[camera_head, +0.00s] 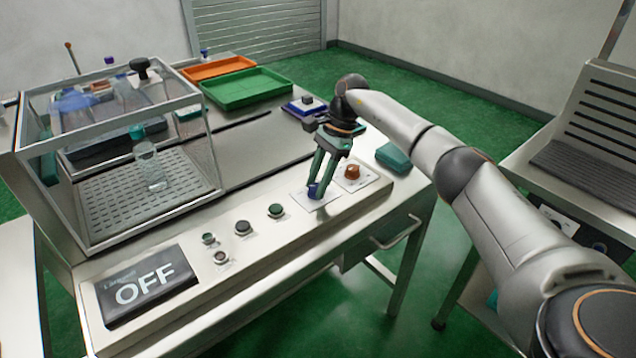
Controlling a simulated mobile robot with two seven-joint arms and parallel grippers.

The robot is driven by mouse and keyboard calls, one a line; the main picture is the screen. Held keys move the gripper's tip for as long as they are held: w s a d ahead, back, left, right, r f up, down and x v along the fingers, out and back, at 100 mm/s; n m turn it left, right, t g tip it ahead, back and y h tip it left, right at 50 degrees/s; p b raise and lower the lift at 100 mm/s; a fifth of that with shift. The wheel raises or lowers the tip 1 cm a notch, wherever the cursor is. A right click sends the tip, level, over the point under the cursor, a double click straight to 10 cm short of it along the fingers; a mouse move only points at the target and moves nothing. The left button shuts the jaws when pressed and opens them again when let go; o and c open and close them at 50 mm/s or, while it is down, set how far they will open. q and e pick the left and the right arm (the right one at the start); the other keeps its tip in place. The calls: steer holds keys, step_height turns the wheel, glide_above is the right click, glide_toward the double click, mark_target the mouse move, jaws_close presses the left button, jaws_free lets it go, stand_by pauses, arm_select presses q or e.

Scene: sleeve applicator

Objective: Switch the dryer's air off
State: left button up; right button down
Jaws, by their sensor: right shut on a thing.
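The dryer is a clear box with a metal frame (208,150) on the left of the steel bench, and a small clear bottle with a teal cap (149,168) stands inside on its perforated floor. A dark display (146,287) at the front left reads OFF. My right gripper (316,188) reaches down to the front panel and is shut on a small blue knob (313,191), mostly hidden by the fingers. An orange-brown knob (352,172) sits just right of it. My left gripper is not in view.
Several round dark and green buttons (243,228) line the panel between display and gripper. Green (247,88) and orange (218,67) trays lie at the back. A teal block (394,158) sits at the bench's right end. Another bench (520,160) stands to the right.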

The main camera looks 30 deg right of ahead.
stand_by(0.3)
steer(key=c, duration=0.9)
jaws_free()
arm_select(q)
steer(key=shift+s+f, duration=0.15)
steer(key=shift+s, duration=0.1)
arm_select(e)
steer(key=o, duration=0.4)
steer(key=shift+r, duration=0.1)
arm_select(q)
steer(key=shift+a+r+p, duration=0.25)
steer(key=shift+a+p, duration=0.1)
steer(key=shift+p, duration=0.3)
arm_select(e)
steer(key=v, duration=1.2)
steer(key=shift+r, duration=0.2)
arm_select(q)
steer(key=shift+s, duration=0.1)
